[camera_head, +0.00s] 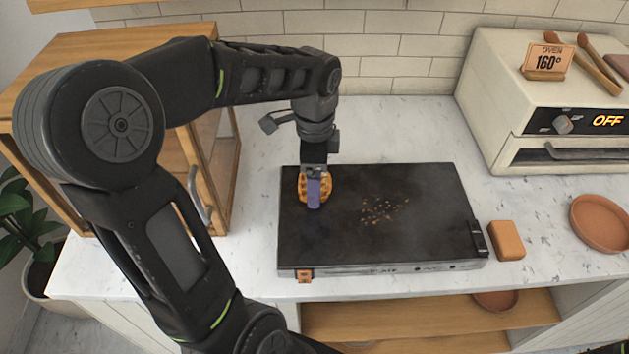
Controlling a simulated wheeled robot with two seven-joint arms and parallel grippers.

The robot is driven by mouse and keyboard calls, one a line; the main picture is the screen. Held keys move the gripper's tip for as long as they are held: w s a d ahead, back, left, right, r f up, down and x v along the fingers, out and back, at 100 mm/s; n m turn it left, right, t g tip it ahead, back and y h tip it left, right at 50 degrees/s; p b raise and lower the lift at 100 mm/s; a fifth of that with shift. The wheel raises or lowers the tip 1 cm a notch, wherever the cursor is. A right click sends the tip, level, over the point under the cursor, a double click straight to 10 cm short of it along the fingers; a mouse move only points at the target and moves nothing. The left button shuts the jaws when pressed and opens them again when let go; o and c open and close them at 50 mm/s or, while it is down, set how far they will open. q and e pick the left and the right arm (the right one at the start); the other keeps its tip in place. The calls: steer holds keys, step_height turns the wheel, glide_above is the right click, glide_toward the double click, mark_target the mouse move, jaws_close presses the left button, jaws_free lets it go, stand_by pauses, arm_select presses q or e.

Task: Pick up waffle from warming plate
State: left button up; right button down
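The black warming plate (420,215) lies flat on the marble counter, with crumbs near its middle. A golden-brown waffle (325,188) is at the plate's left side, partly hidden by my gripper. My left gripper (314,200) points down over the waffle, with a purple-blue finger in front of it. Whether the fingers are closed on the waffle, and whether it touches the plate, cannot be made out. My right gripper is not in view.
A cream oven (500,120) with an OFF display stands at the right. A brown sponge-like block (506,240) and a terracotta dish (601,222) lie right of the plate. A wooden cabinet (60,70) stands at the left. Bare counter (390,130) lies behind the plate.

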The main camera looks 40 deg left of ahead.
arm_select(q)
step_height(320, 180, up, 10)
steer(key=shift+b, duration=0.35)
stand_by(0.8)
